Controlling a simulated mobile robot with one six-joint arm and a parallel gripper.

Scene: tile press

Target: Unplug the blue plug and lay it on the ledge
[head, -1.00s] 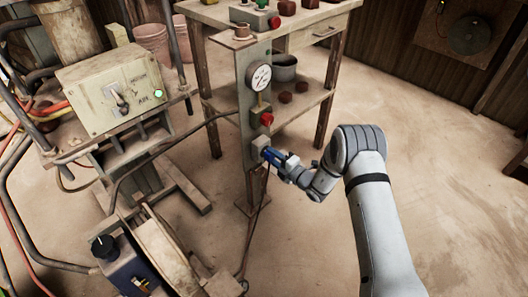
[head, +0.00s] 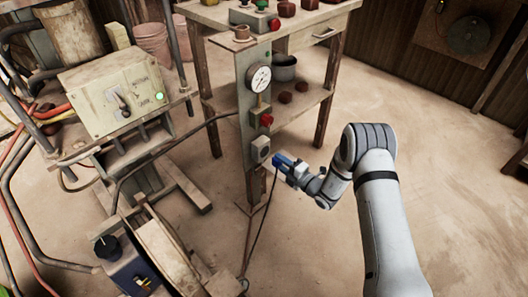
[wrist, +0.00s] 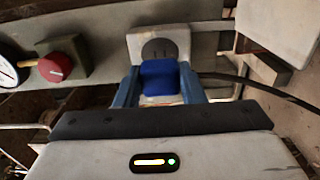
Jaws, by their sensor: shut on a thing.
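The blue plug (head: 277,160) is held in my gripper (head: 283,162), apart from the socket (head: 260,150) on the grey post. In the wrist view the blue plug (wrist: 160,82) sits between the two blue fingers of my gripper (wrist: 160,88), which are shut on it. The round dark face of the socket (wrist: 160,48) shows bare just beyond the plug. A dark cable (wrist: 235,82) runs off to the right from the plug. In the head view the cable (head: 262,215) hangs down to the floor. I cannot tell which surface is the ledge.
The grey post (head: 255,110) carries a gauge (head: 259,79) and a red knob (head: 266,120) above the socket. A wooden table (head: 325,85) stands behind it. A machine with a switch box (head: 115,95) is at left. Floor at right is clear.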

